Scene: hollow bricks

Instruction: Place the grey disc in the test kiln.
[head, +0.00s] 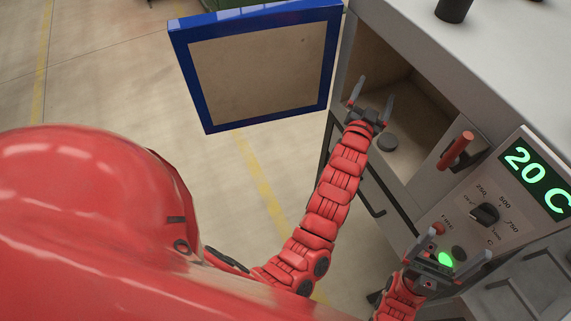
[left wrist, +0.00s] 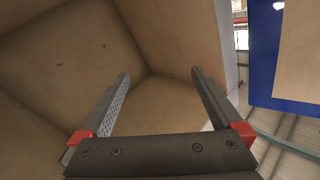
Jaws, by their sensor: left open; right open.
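The test kiln (head: 412,88) has a beige chamber that is open at the front. My right gripper (head: 462,244) is open and empty in front of the control panel.
The blue-framed kiln door (head: 258,65) stands wide open to the left; its edge also shows in the left wrist view (left wrist: 262,70). A red handle (head: 456,150) is right of the opening. The control panel (head: 515,235) has a dial, a green light and a display reading 20 C.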

